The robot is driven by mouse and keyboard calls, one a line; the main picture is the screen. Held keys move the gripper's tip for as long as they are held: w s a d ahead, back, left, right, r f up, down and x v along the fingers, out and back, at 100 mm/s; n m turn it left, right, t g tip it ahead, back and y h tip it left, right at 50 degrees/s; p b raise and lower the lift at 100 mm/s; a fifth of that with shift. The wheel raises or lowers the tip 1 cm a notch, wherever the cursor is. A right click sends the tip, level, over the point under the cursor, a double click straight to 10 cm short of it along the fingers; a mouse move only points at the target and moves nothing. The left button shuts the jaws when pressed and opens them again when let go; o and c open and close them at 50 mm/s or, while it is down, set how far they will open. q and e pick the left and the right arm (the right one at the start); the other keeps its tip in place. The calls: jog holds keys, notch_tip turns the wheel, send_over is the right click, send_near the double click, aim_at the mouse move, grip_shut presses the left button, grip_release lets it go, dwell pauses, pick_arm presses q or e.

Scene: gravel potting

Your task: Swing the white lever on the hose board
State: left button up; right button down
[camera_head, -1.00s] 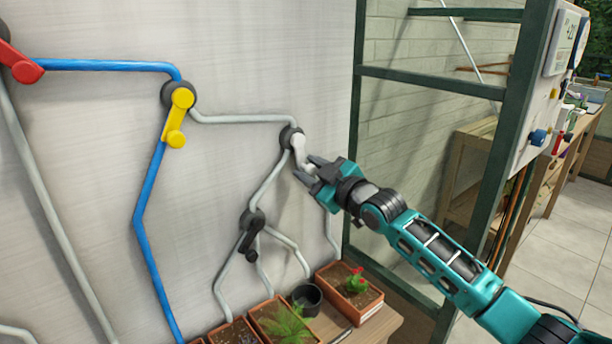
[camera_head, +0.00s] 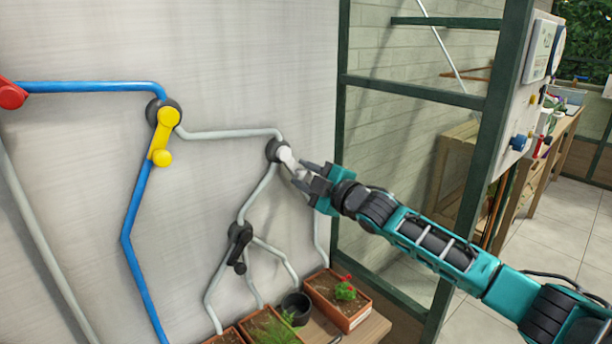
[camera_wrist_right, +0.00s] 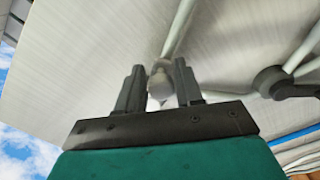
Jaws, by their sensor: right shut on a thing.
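The white lever (camera_head: 287,159) sits on a dark round hub (camera_head: 275,149) on the pale hose board (camera_head: 240,60). It points down and to the right. My right gripper (camera_head: 306,176) is shut on the lever's free end. In the right wrist view the lever's knob (camera_wrist_right: 160,85) sits between my two dark fingers, and my right gripper (camera_wrist_right: 159,88) partly hides it. My left gripper is not in view.
A yellow lever (camera_head: 162,138), a red lever (camera_head: 11,94) and a black lever (camera_head: 239,248) are on the same board. Planter boxes (camera_head: 350,318) and a black pot (camera_head: 296,308) stand below. A green frame post (camera_head: 341,130) rises right of the board.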

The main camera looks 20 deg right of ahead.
jog(key=shift+s+a+f, duration=0.15)
jog(key=shift+a+f, duration=0.05)
jog(key=shift+a, duration=0.25)
jog(key=c, duration=1.2)
grip_release()
jog(key=shift+o, duration=1.4)
jog(key=shift+a+r, duration=0.1)
jog(key=shift+d, duration=0.2)
jog(key=shift+s+d, duration=0.15)
jog(key=shift+s, duration=0.05)
jog(key=v, duration=1.2)
jog(key=shift+s+b, duration=0.2)
jog(key=shift+b, duration=0.15)
jog(key=shift+c, duration=0.2)
